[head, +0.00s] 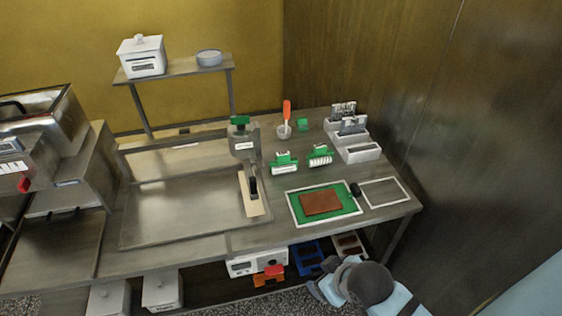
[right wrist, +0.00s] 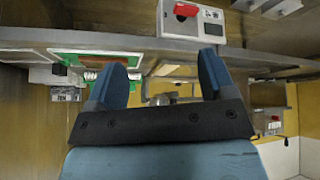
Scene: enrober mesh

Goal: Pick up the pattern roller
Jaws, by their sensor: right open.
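Two green-handled tools stand side by side on the steel worktable in the head view. The right one (head: 320,156) has a white, dark-striped roller and looks like the pattern roller. The left one (head: 284,163) has a white body with a label. My right gripper (head: 321,279) is low at the table's front edge, well short of both tools. It is open and empty, with its blue fingers apart in the right wrist view (right wrist: 165,72). A striped white roller-like part (right wrist: 90,75) shows at the left there, partly hidden. My left gripper is not in view.
A green mat (head: 353,207) with a brown slab lies in front of the tools, beside an empty white-outlined rectangle (head: 385,192). A stepped white holder (head: 358,152) stands at right. A large shallow tray (head: 180,228) fills the left. Boxes sit on the lower shelf.

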